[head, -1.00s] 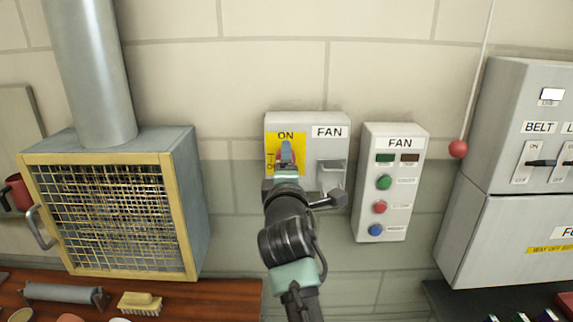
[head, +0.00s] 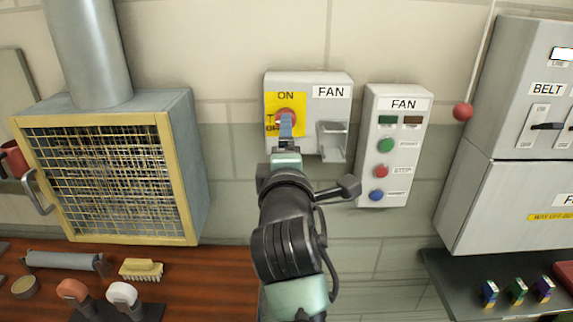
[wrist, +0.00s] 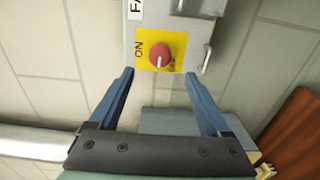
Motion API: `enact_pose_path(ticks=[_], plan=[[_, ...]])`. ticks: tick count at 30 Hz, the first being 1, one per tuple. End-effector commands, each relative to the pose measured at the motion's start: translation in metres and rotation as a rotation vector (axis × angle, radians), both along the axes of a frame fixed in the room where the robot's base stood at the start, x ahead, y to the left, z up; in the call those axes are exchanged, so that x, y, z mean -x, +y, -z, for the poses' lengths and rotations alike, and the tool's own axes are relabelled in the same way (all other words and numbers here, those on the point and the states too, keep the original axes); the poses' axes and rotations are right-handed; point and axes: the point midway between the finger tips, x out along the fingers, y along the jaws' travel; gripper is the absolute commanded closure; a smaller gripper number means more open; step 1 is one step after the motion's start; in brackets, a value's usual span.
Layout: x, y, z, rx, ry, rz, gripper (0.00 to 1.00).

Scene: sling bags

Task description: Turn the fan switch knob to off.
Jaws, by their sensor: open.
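The fan switch knob (head: 287,113) is red and sits on a yellow plate on the grey FAN switch box (head: 334,108). ON is printed above it, and a partly covered label is at its lower left. In the wrist view, the knob (wrist: 160,53) has a white mark pointing down, a quarter turn from ON, which is the panel's left. My gripper (head: 286,120) is in front of the knob, its fingers covering the lower part in the head view. In the wrist view, my gripper (wrist: 160,73) is open and empty, with the knob beyond the fingertips, seemingly untouched.
A metal hasp (head: 333,140) sticks out at the right of the box. A FAN button panel (head: 393,145) hangs to the right, then a red ball (head: 462,112) on a cord and a BELT cabinet (head: 548,120). A caged heater-like box (head: 105,180) is at left.

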Motion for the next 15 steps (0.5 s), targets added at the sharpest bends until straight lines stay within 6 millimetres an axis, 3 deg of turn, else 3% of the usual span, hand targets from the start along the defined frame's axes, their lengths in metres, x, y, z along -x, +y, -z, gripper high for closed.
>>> enact_pose_path(ticks=[6, 15], plan=[[0.032, 0.000, 0.002, 0.000, -0.002, 0.001, 0.19], [0.047, 0.000, 0.000, 0.001, 0.001, 0.001, 0.19]])
